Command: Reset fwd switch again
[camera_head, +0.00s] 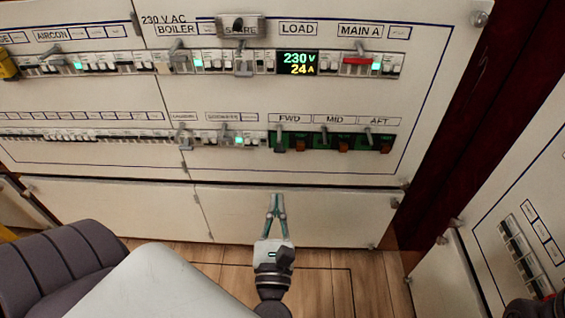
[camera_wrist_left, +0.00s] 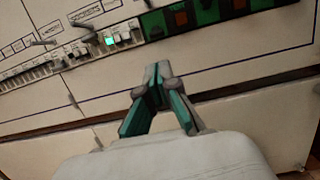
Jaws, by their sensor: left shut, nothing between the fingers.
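The FWD switch (camera_head: 279,142) is in the lower row of the wall panel, under the FWD label (camera_head: 290,118). It has a grey lever on a green backing. The MID and AFT switches beside it show orange-brown parts. My left gripper (camera_head: 277,198) is below the FWD switch, in front of the lower cabinet panel and apart from the switch. Its fingers converge at the tips and hold nothing. In the left wrist view the closed fingertips (camera_wrist_left: 158,72) point toward the panel, below the green switch backing (camera_wrist_left: 155,23).
A display (camera_head: 298,63) reads 230 V and 24 A. Breaker rows with projecting levers run left of the FWD switch, and a red switch (camera_head: 357,61) sits under MAIN A. A dark padded seat (camera_head: 70,265) is at lower left. Another panel (camera_head: 520,225) stands at right.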

